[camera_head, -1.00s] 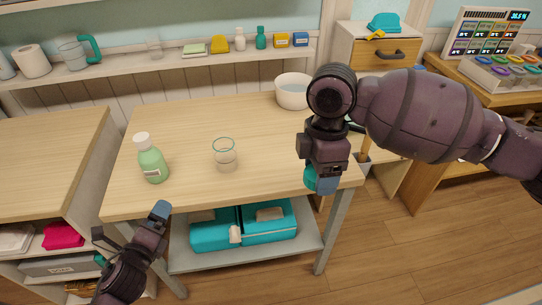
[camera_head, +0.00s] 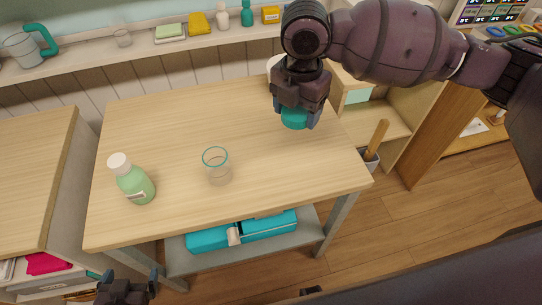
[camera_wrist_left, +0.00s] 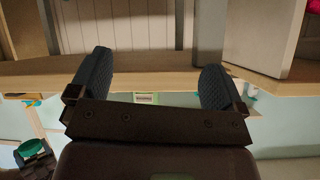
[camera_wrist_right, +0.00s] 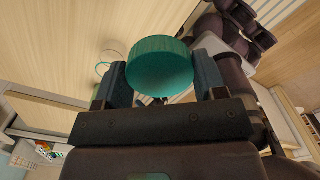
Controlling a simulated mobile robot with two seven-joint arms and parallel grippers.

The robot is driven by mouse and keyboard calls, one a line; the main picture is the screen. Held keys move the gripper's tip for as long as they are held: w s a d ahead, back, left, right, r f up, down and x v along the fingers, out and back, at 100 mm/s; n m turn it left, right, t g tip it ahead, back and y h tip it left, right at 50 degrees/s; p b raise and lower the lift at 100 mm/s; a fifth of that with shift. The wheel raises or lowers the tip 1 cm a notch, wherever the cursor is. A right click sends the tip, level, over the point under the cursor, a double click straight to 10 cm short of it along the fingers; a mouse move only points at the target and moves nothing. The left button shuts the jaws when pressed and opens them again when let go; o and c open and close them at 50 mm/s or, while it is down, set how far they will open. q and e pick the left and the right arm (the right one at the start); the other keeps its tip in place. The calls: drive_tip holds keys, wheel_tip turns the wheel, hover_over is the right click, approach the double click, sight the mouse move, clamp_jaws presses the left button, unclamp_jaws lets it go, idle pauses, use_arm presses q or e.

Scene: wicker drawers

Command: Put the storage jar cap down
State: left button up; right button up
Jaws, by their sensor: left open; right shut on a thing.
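The storage jar cap (camera_head: 294,118) is a round teal lid. My right gripper (camera_head: 298,112) is shut on it and holds it over the right part of the wooden table (camera_head: 130,112). The cap (camera_wrist_right: 160,67) also shows between the fingers of my right gripper (camera_wrist_right: 160,82) in the right wrist view. An open glass jar (camera_head: 216,168) with a teal rim stands upright near the middle of the table, apart from the cap. My left gripper (camera_head: 128,280) is open and empty below the table's front edge; its spread fingers (camera_wrist_left: 155,85) show in the left wrist view.
A green bottle with a white cap (camera_head: 131,180) stands at the table's left. A white bowl (camera_head: 275,68) at the back right is mostly hidden by my right arm. The tabletop between jar and cap is clear. Teal boxes (camera_head: 208,238) sit on the lower shelf.

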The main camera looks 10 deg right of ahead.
drive_tip(key=shift+w+r, duration=0.1)
drive_tip(key=shift+w, duration=0.3)
drive_tip(key=b, duration=0.3)
hover_over(289, 171)
drive_tip(key=shift+n, duration=0.3)
wheel_tip(289, 171, down, 14)
drive_tip(key=shift+f, duration=0.15)
wheel_tip(289, 171, down, 5)
drive_tip(key=shift+d+b, duration=0.1)
drive_tip(key=shift+b, duration=0.4)
drive_tip(key=shift+f, duration=0.4)
use_arm(q)
drive_tip(key=f, duration=0.1)
drive_tip(key=f+n, duration=0.1)
drive_tip(key=f, duration=0.1)
drive_tip(key=shift+w+d, duration=0.1)
drive_tip(key=shift+d, duration=0.2)
drive_tip(key=shift+f, duration=0.15)
use_arm(e)
drive_tip(key=shift+f, duration=0.4)
